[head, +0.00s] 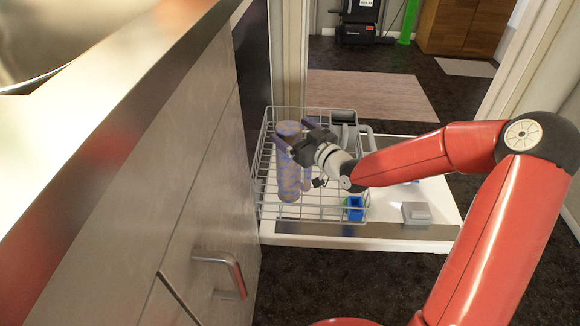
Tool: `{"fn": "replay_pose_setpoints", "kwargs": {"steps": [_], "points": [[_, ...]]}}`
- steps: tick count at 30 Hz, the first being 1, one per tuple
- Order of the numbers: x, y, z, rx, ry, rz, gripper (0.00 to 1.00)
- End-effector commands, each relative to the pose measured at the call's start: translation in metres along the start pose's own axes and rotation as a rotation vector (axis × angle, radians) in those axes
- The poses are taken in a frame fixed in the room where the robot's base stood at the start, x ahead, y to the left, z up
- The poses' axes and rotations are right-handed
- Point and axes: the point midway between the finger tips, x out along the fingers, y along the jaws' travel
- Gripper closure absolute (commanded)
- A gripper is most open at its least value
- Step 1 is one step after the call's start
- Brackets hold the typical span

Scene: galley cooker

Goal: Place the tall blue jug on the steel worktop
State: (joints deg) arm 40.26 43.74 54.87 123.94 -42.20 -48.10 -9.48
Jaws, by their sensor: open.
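The tall blue jug (289,180) stands upright in the wire dish rack, near its left side. It looks mottled blue-violet. My gripper (293,146) is open at the jug's upper part, coming from the right, with its fingers close around or beside it; I cannot tell if they touch. The steel worktop (110,72) runs along the upper left, higher than the rack and nearer to me.
The wire rack (322,212) sits on the pulled-out dishwasher door (410,215). A small blue item (354,208) and a grey block (417,213) lie at its right. A drawer handle (222,268) juts from the cabinet front. Dark floor is open beyond.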

Motion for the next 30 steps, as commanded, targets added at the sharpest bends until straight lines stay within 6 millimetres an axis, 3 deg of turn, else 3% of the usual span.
{"fn": "replay_pose_setpoints", "kwargs": {"steps": [4, 12, 27, 30], "points": [[0.017, -0.001, 0.000, 0.000, 0.001, -0.002, 0.11], [0.019, 0.000, -0.001, -0.001, -0.001, 0.000, 0.12], [0.018, -0.001, -0.001, -0.001, -0.001, 0.000, 0.77], [0.019, -0.001, -0.001, -0.001, 0.000, 0.000, 0.85]]}}
